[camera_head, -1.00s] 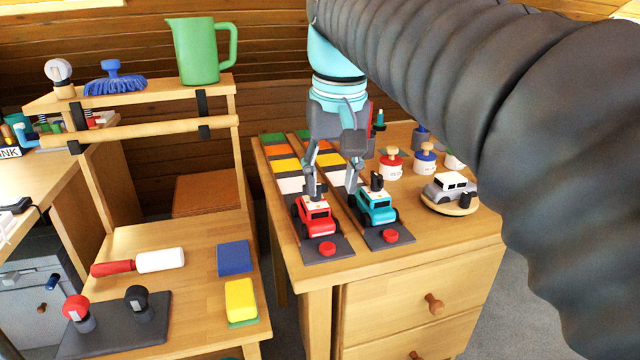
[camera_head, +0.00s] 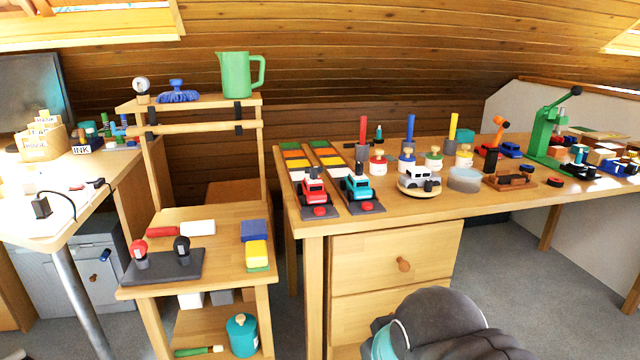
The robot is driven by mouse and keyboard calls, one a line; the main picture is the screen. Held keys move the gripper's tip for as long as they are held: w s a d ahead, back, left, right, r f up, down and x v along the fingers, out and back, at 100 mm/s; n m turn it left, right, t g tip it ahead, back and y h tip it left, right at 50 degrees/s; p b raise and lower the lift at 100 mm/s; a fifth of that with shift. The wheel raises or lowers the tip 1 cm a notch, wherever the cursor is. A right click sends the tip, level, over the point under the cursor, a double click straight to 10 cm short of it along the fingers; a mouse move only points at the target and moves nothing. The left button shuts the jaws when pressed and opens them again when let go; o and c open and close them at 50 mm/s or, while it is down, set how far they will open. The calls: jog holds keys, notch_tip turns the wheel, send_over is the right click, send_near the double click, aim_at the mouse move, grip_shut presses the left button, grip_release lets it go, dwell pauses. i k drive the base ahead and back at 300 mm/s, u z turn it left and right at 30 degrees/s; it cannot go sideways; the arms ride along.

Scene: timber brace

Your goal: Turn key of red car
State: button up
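The red car (camera_head: 313,190) stands on the left dark track (camera_head: 294,163) at the left end of the long wooden table, with a red button (camera_head: 319,211) in front of it. A small dark piece shows on top of the red car; I cannot tell its exact position. A teal car (camera_head: 357,186) stands on the track to its right, with its own red button (camera_head: 367,206). My gripper is not in view. Only a dark, rounded part of my arm with a teal band shows at the bottom edge, well below the cars.
Several pots and coloured upright pieces stand behind. A lower bench (camera_head: 205,225) at left holds stamps and sponges. A green pitcher (camera_head: 236,75) stands on a shelf. Floor (camera_head: 520,270) at right is clear.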

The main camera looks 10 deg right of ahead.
aim_at(313, 171)
jog(key=k, duration=0.65)
jog(key=u, duration=0.75)
jog(key=i, duration=1.25)
jog(key=z, duration=0.7)
